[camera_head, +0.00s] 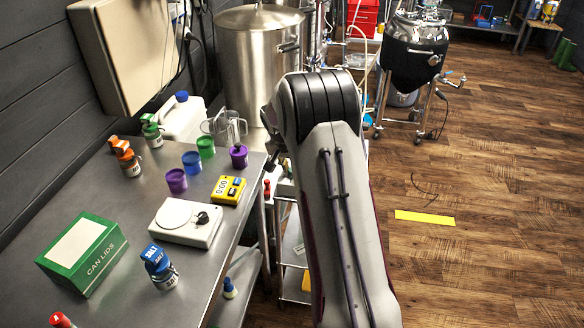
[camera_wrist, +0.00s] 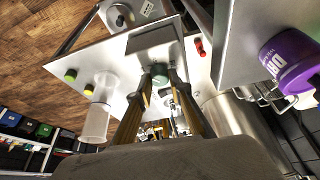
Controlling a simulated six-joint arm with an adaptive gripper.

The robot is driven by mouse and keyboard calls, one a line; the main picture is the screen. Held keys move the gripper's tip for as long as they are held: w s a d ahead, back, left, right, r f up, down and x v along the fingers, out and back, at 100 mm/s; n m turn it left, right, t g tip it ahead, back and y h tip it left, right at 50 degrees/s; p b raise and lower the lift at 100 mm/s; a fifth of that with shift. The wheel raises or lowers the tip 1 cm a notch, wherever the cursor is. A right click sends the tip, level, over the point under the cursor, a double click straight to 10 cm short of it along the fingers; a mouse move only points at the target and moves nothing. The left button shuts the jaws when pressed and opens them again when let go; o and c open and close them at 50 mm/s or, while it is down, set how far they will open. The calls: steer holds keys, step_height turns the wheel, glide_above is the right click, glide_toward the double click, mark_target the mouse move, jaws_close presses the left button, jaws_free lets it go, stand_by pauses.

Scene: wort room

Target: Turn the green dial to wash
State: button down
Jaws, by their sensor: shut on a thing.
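The dial's markings, including any wash label, are too small or hidden to read. In the head view my arm hides the dial and my gripper.
A purple tub (camera_wrist: 290,60) is at the right. In the head view, a steel bench (camera_head: 120,200) holds tubs, bottles and a scale (camera_head: 185,222); a large steel kettle (camera_head: 258,60) stands behind.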

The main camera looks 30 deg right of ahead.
steer(key=shift+w+a+m+g+h, duration=0.15)
steer(key=shift+m+g, duration=0.3)
steer(key=shift+m, duration=0.7)
steer(key=shift+s+d+m+g+h, duration=0.1)
steer(key=shift+m+g, duration=0.3)
steer(key=shift+m, duration=0.7)
steer(key=shift+w+a+m+g+h, duration=0.15)
steer(key=shift+m+g, duration=0.3)
steer(key=shift+m, duration=0.7)
steer(key=c, duration=1.8)
jaws_free()
steer(key=shift+c, duration=0.2)
steer(key=shift+d, duration=0.1)
steer(key=shift+s, duration=0.1)
steer(key=shift+n+t, duration=0.5)
steer(key=shift+n, duration=0.8)
steer(key=shift+s+d+n+t+y, duration=0.1)
steer(key=shift+n+t+y, duration=0.35)
steer(key=shift+n, duration=1.05)
steer(key=shift+n+t, duration=0.45)
steer(key=shift+n, duration=0.65)
